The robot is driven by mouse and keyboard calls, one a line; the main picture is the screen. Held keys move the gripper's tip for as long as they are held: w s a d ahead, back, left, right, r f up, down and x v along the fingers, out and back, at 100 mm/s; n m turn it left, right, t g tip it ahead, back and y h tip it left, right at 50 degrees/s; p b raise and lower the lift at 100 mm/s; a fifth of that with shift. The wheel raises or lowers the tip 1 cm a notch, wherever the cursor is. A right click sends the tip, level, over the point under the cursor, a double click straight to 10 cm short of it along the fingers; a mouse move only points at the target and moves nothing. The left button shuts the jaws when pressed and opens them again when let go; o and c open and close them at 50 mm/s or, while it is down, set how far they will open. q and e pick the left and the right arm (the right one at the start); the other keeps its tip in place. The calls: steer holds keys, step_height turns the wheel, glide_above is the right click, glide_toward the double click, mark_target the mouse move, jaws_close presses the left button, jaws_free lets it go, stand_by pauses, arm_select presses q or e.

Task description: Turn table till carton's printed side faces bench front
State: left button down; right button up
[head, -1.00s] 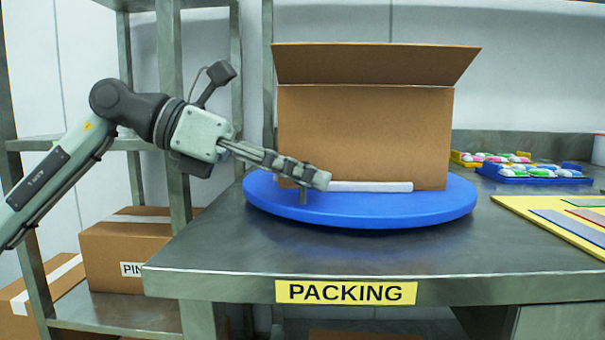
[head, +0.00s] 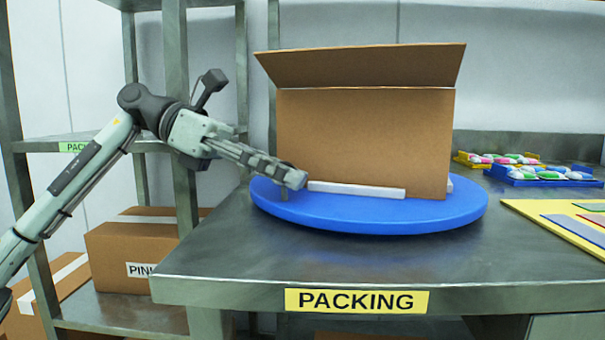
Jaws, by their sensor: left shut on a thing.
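A blue round turntable (head: 370,219) lies on the steel bench. An open brown carton (head: 365,140) stands upright on it with a top flap raised. The carton side facing the bench front is plain, with no print showing; its other sides are hidden or barely seen. A white strip (head: 356,190) lies along the carton's lower front edge on the turntable. My left gripper (head: 290,180) is shut at the turntable's left front, around a small grey peg (head: 284,194) that stands near the rim, mostly hidden by the fingers. My right gripper is not in view.
The bench front edge carries a yellow PACKING label (head: 356,301). A blue tray (head: 541,176) and a yellow tray (head: 498,159) of colourful packs stand back right. A yellow board (head: 548,226) lies at the right. A shelf with cartons (head: 135,250) stands left.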

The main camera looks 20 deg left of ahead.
arm_select(q)
steer(key=c, duration=1.2)
jaws_free()
steer(key=v, duration=1.2)
steer(key=shift+r, duration=0.1)
